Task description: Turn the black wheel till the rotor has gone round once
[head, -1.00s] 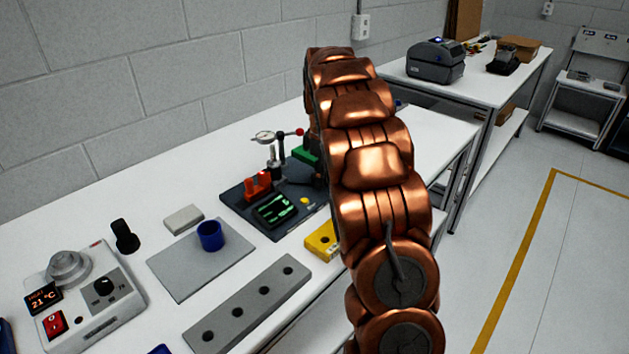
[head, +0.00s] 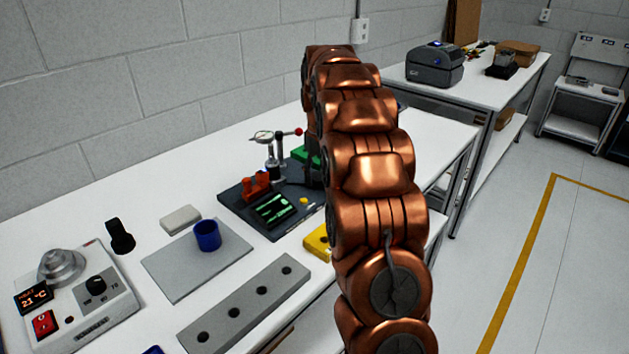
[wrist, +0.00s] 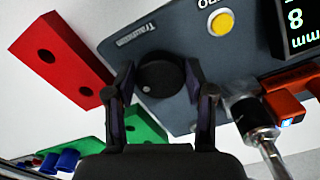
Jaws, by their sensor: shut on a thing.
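In the wrist view the black wheel (wrist: 161,79) is round, with a small pale dot near its lower-left edge. My gripper (wrist: 160,77) is shut on it, one finger on each side. The wheel sits at the edge of a dark grey base plate (wrist: 185,45), which also shows in the head view (head: 232,198). The plate carries a lit display (wrist: 300,20) and a yellow button (wrist: 221,22). I cannot make out the rotor for certain.
A red block (wrist: 65,55) and a green block (wrist: 145,125) lie close to my fingers in the wrist view. A metal rod (wrist: 252,115) stands at right.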

